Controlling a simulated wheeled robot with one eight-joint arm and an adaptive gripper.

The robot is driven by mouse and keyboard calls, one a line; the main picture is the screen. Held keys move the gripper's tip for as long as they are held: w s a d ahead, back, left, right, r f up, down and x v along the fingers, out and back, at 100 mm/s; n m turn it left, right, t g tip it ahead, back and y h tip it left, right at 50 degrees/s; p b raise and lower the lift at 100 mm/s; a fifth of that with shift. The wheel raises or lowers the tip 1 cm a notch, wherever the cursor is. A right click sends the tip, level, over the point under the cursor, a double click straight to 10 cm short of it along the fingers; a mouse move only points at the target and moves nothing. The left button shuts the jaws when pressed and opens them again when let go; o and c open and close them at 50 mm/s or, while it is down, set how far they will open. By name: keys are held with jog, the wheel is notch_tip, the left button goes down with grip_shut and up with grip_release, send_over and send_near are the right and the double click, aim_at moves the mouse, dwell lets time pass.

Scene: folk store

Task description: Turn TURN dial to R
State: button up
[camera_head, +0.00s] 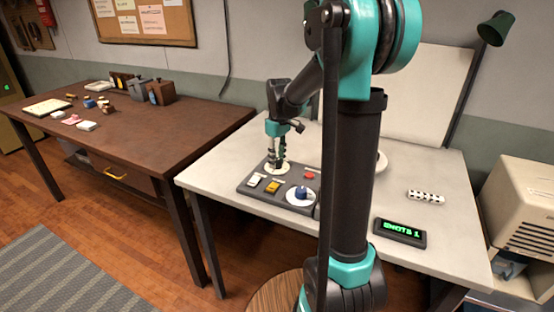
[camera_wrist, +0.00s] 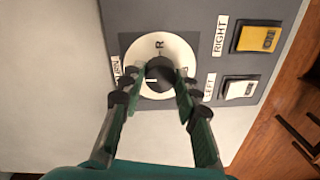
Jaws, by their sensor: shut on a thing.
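The TURN dial is a dark round knob (camera_wrist: 160,70) on a white round plate (camera_wrist: 157,92) in the wrist view. The plate carries an R above the knob, and another letter on its right is partly hidden by a finger. A short white mark shows on the knob's left part, away from the R. The TURN label (camera_wrist: 116,68) is left of the plate. My gripper (camera_wrist: 160,76) is shut on the knob, one finger on each side. In the head view my gripper (camera_head: 277,164) reaches down over the same white plate (camera_head: 268,171) on the grey panel (camera_head: 242,189).
A yellow switch (camera_wrist: 257,38) marked RIGHT and a white switch (camera_wrist: 240,89) marked LEFT sit beside the dial. A blue knob (camera_head: 301,192) and a red button (camera_head: 309,174) are on the panel. A green-lit display (camera_head: 400,232) stands right on the table.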

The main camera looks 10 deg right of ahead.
jog(key=m, duration=0.8)
jog(key=shift+m, duration=0.3)
jog(key=m, duration=0.4)
jog(key=shift+s+m+t, duration=0.1)
jog(key=shift+m+t, duration=0.2)
jog(key=shift+m, duration=2)
jog(key=o, duration=1.2)
jog(key=shift+c, duration=0.2)
